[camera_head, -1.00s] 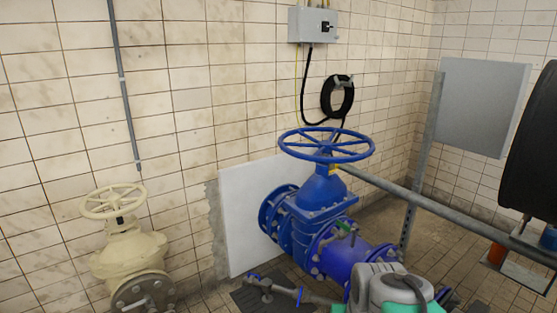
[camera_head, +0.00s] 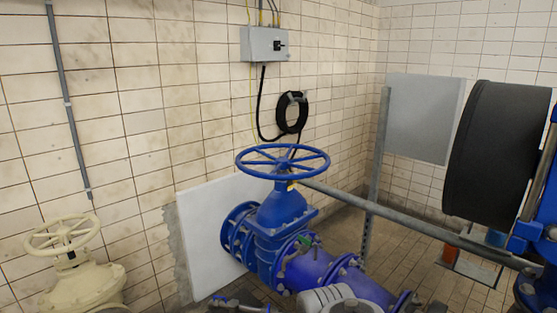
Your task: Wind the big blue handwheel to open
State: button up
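The big blue handwheel (camera_head: 283,161) sits level on top of the blue gate valve (camera_head: 282,212), near the middle of the head view. It has a round rim with several spokes, and its rim is in clear view with nothing touching it. The valve body joins a blue flanged pipe (camera_head: 325,272) running to the lower right. My gripper is not in view, so its distance from the wheel and its state cannot be seen.
A cream valve with its own handwheel (camera_head: 62,235) stands at lower left. A grey rail (camera_head: 400,217) runs behind the blue wheel to the right. A grey switch box (camera_head: 265,44) and black cable coil (camera_head: 291,112) hang on the wall. A large black cylinder (camera_head: 497,150) stands right.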

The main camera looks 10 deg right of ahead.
aim_at(281, 162)
jog(key=u, duration=0.2)
jog(key=i, duration=1.25)
jog(key=z, duration=0.5)
jog(key=i, duration=1.1)
jog(key=z, duration=0.55)
